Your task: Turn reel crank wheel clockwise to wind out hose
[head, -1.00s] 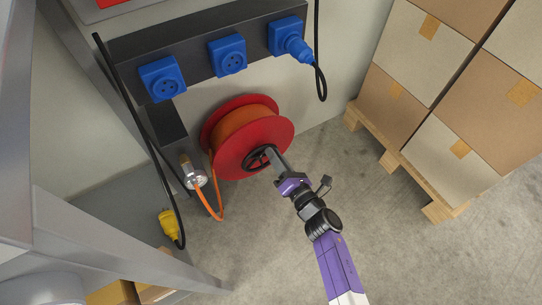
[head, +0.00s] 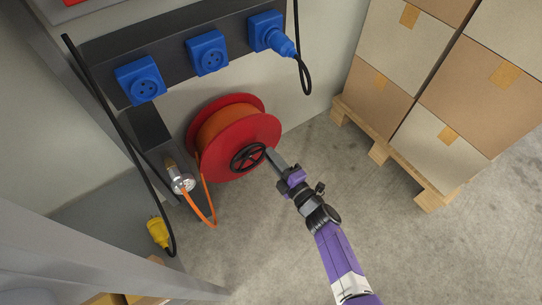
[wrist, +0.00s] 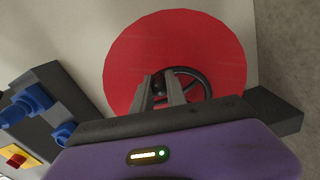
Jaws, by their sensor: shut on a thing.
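The red hose reel (head: 262,132) with orange hose (head: 213,124) wound on it sits low against the wall in the head view. Its black spoked crank wheel (head: 247,156) is at the centre of the red face. It also shows in the wrist view (wrist: 203,82), partly hidden behind my fingers. My gripper (head: 272,156) reaches in from the lower right, with its fingertips at the right part of the wheel's rim. In the wrist view my gripper (wrist: 163,88) is shut on the wheel, though the exact contact is hard to see.
Blue sockets (head: 207,54) line a dark panel above the reel, one with a plug and black cable. A metal hose connector (head: 181,183) and a yellow plug (head: 158,232) hang at left. Stacked boxes on a pallet (head: 385,150) stand at right. The floor between is clear.

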